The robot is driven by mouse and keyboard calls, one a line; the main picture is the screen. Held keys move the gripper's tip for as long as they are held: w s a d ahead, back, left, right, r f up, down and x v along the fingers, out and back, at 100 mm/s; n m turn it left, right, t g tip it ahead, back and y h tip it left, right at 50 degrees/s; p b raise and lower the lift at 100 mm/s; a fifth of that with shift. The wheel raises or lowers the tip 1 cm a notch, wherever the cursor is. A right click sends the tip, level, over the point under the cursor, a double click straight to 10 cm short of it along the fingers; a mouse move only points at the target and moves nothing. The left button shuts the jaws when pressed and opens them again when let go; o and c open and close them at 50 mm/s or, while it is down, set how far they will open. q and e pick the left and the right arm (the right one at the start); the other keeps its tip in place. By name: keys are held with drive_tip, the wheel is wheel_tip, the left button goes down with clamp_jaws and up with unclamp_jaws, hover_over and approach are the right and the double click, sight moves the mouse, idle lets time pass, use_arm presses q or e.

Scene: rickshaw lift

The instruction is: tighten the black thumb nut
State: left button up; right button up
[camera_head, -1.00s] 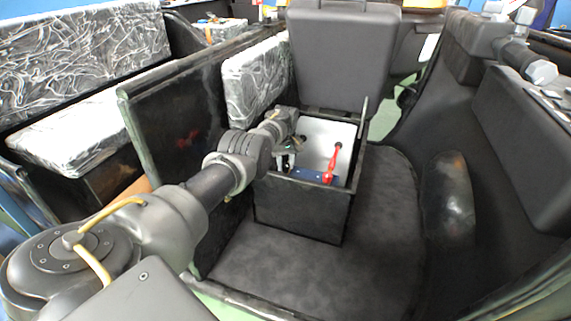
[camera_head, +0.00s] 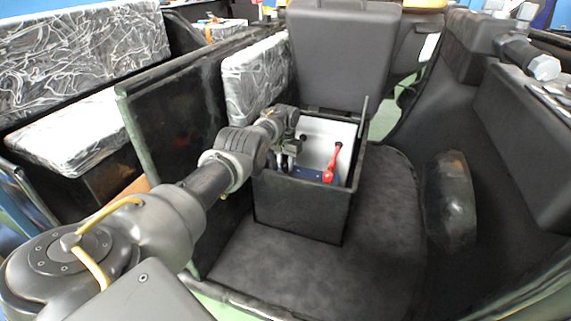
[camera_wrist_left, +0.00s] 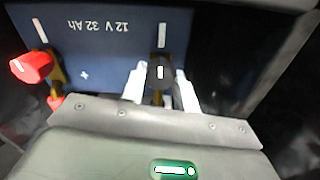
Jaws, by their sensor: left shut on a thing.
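My left gripper (camera_head: 283,165) reaches down into an open black box (camera_head: 300,207) from the left. In the left wrist view, its pale fingers (camera_wrist_left: 158,88) are shut on the black thumb nut (camera_wrist_left: 158,73), one finger on each side of it. The nut stands over the blue battery (camera_wrist_left: 110,55), which carries a "12 V 32 Ah" label upside down. In the head view my gripper hides the nut. Only a blue strip of the battery (camera_head: 307,174) shows there. My right gripper is not in view.
A red cable (camera_head: 334,160) rises from the battery's right side to the box's pale inner wall (camera_head: 317,132). Dark floor (camera_head: 375,215) lies clear to the right.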

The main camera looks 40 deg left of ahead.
use_arm(q)
drive_tip(key=shift+m, duration=0.5)
drive_tip(key=o, duration=1)
